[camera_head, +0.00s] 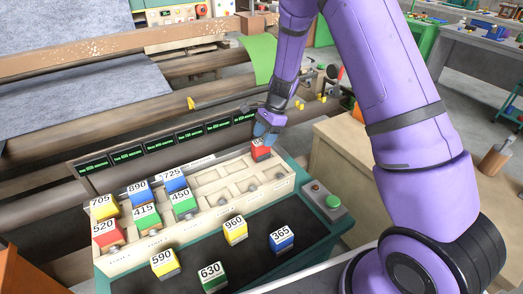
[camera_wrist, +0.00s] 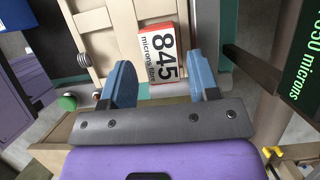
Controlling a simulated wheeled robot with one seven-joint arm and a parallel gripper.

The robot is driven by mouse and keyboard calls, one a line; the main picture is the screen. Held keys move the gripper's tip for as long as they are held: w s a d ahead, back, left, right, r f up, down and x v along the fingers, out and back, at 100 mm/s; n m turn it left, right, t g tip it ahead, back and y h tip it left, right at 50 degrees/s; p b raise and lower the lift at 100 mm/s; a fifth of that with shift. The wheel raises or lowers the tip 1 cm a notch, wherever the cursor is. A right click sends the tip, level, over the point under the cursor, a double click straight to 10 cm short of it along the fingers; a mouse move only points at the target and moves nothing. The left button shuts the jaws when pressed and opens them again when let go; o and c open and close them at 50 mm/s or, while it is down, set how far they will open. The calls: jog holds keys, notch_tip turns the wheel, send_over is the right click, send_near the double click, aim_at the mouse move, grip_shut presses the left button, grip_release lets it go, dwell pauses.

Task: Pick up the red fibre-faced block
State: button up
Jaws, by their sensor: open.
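A red block (camera_head: 261,151) stands at the far right end of the cream slotted rack (camera_head: 222,190). In the wrist view my gripper (camera_wrist: 160,65) is open, with one blue finger on each side of the block's lower part and gaps showing. I cannot tell how deep the fingers reach. Another red block, marked 520 (camera_head: 106,234), sits at the rack's left end.
Blocks 705 (camera_head: 103,206), 890 (camera_head: 139,192), 725 (camera_head: 175,179), 415 (camera_head: 146,215) and 450 (camera_head: 183,204) fill the rack's left part. Several blocks, such as 960 (camera_head: 235,230), stand on the dark front surface. A display strip (camera_head: 160,145) runs behind; a green button (camera_head: 333,202) is right.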

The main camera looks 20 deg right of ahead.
aim_at(261, 142)
jog(key=x, duration=0.5)
jog(key=shift+d, duration=0.1)
jog(key=c, duration=0.8)
jog(key=shift+o, duration=0.2)
jog(key=shift+r, duration=0.15)
